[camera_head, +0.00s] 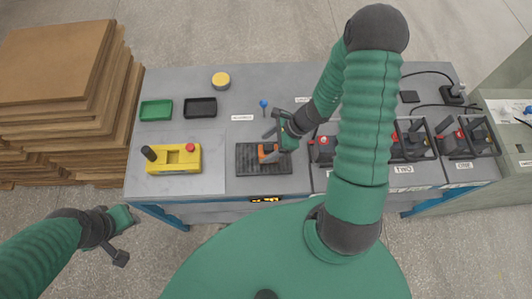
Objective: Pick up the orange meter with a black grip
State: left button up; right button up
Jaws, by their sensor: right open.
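The orange meter (265,154) lies on a black ribbed mat (249,167) on the grey table. Its black grip is hard to make out, as my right gripper partly covers the meter. My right gripper (272,141) is open, over and right beside the meter; I cannot tell whether it touches it. My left gripper (124,240) hangs over the floor in front of the table, away from the meter; I see nothing in it, and its jaw gap is unclear.
A yellow device (174,159) with a red knob, a green tray (156,110), a black tray (200,108) and a yellow round object (221,81) stand on the left. Black holders with batteries (455,139) fill the right. Stacked brown boards (60,60) stand beside the table.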

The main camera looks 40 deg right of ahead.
aim_at(263, 153)
jog(key=shift+a+f, duration=0.3)
jog(key=shift+f, duration=0.2)
jog(key=shift+a+f, duration=0.25)
jog(key=shift+f, duration=0.2)
notch_tip(263, 153, down, 3)
jog(key=shift+w+r, duration=0.15)
jog(key=shift+r, duration=0.05)
jog(key=shift+w+d+f, duration=0.25)
jog(key=shift+f, duration=0.05)
jog(key=shift+a, duration=0.1)
jog(key=shift+a+r, duration=0.15)
jog(key=shift+a, duration=0.1)
jog(key=shift+c, duration=1.2)
jog(key=shift+a+r, duration=0.15)
jog(key=shift+a, duration=0.25)
jog(key=c, duration=0.5)
jog(key=shift+s, duration=0.1)
jog(key=shift+c, duration=1)
jog(key=shift+d, duration=0.15)
jog(key=c, duration=0.5)
pick_arm(q)
jog(key=shift+s+d, duration=0.35)
jog(key=shift+d, duration=0.2)
pick_arm(e)
jog(key=shift+d, duration=0.3)
grip_shut()
